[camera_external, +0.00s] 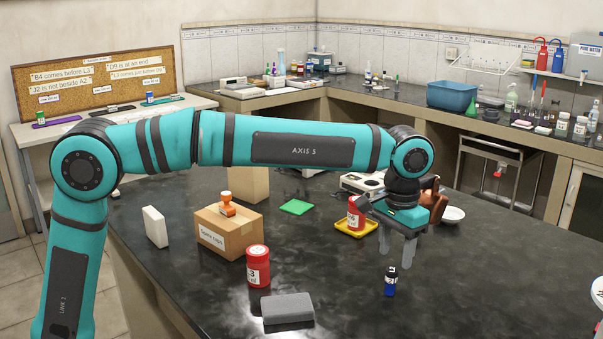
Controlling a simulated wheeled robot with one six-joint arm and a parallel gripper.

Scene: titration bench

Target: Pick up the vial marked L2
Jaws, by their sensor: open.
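A small dark blue vial (390,286) with a black cap stands upright on the black bench top (335,265). It has a pale mark on its side that is too small to read, so I cannot tell if it says L2. My gripper (397,252) points down with its two grey fingers apart and nothing visible between them. No other vial with a readable L2 shows.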

